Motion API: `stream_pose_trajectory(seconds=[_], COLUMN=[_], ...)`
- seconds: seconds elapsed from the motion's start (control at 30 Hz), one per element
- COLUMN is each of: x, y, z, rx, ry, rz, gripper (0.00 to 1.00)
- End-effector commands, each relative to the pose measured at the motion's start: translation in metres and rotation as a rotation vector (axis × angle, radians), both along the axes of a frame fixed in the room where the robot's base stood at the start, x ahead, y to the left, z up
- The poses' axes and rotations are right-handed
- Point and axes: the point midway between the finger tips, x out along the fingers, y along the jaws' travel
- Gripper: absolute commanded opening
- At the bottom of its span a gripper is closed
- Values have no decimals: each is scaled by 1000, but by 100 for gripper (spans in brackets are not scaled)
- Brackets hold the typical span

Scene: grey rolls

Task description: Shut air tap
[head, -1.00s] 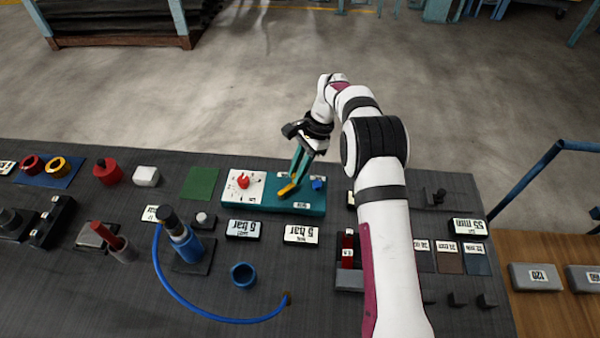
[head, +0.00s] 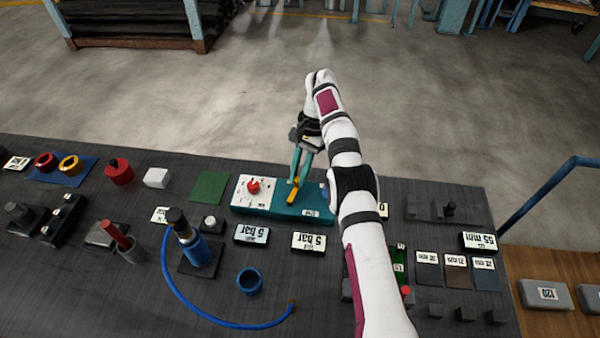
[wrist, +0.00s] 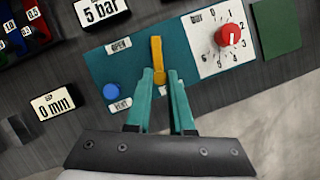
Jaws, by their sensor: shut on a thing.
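The air tap's yellow lever (head: 293,193) sits on a teal panel (head: 262,207) at the back of the table. In the wrist view the lever (wrist: 156,50) stands upright in the picture, to the right of an OPEN label (wrist: 119,45). A second label near a blue knob (wrist: 110,91) is too small to read surely. My gripper (head: 298,180) reaches down with its teal fingers on either side of the lever's rear part. In the wrist view my gripper (wrist: 160,76) is shut on the lever; the fingertips hide part of it.
A green mat (head: 209,187) lies bare at left.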

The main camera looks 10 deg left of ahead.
Motion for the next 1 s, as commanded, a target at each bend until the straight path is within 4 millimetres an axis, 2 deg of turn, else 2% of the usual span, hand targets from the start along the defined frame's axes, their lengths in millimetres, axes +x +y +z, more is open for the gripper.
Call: stream_pose_trajectory(seconds=[0.3, 0.33, 0.47, 0.77, 0.87, 1.0], x=[-1, -1, -1, -1, 0, 0], y=[1, 1, 1, 1, 1, 1], z=[0, 0, 0, 1, 10, 36], rx=[2, 2, 1, 1, 3, 2], ry=[6, 6, 5, 2, 0, -2], rz=[0, 0, 0, 0, 1, 0], gripper=[0, 26, 49, 51, 51, 51])
